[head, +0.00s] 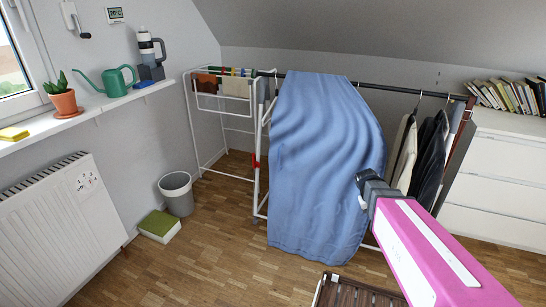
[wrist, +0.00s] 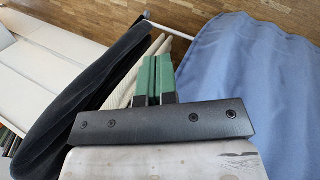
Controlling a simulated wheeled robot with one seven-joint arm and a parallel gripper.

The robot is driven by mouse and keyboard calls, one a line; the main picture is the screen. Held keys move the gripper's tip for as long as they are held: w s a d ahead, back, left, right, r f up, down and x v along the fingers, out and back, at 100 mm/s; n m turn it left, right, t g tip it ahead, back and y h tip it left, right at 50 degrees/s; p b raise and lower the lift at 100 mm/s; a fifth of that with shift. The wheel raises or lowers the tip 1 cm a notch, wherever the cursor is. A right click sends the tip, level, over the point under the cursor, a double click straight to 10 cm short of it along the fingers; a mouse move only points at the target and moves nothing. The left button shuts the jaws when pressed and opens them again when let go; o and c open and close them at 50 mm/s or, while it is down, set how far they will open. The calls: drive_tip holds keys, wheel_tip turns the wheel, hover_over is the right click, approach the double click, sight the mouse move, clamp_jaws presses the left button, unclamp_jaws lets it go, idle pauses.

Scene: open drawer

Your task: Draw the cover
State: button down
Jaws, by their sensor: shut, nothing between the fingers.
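A blue cover (head: 318,150) hangs over the dark clothes rail and falls in folds almost to the floor. Its right edge lies close to my gripper in the head view. It also fills the right side of the wrist view (wrist: 250,70). My gripper (head: 363,190) is at the end of my pink arm, in front of the cover's right edge. In the wrist view my gripper (wrist: 157,56) has its green fingers together with nothing between them. The cover lies to the right of the fingers and appears apart from them.
Dark clothes (head: 430,150) and beige clothes (head: 402,150) hang right of the cover. A white drying rack (head: 192,120) stands to its left, a white dresser (head: 500,175) to the right. A slatted wooden item (head: 355,293) is on the floor in front.

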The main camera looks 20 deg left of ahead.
drive_tip(key=w+a+r+n+t+h, duration=0.1)
drive_tip(key=w+a+n+t+h, duration=0.15)
drive_tip(key=a, duration=0.55)
drive_tip(key=w+a+r+n+t+h, duration=0.1)
drive_tip(key=w+a, duration=0.2)
drive_tip(key=a, duration=0.4)
drive_tip(key=a+r+n+t, duration=0.1)
drive_tip(key=a+r+t, duration=0.1)
drive_tip(key=a, duration=0.7)
drive_tip(key=a+r+n+t+h, duration=0.1)
drive_tip(key=a+r+t, duration=0.1)
drive_tip(key=a, duration=0.7)
drive_tip(key=s+a+r+n+t+h, duration=0.1)
drive_tip(key=a+r+t, duration=0.1)
drive_tip(key=a, duration=0.8)
drive_tip(key=shift+r+t, duration=0.35)
drive_tip(key=shift+r, duration=0.05)
drive_tip(key=s+a+r+n+t, duration=0.1)
drive_tip(key=s+a+r+t, duration=0.15)
drive_tip(key=a, duration=0.45)
drive_tip(key=s+a+r+t, duration=0.2)
drive_tip(key=s+a, duration=0.2)
drive_tip(key=a, duration=0.3)
hover_over(279, 167)
drive_tip(key=s+a, duration=0.1)
drive_tip(key=a, duration=0.2)
drive_tip(key=shift+a+f+g, duration=0.15)
drive_tip(key=shift+f+g, duration=0.1)
drive_tip(key=shift+g, duration=0.1)
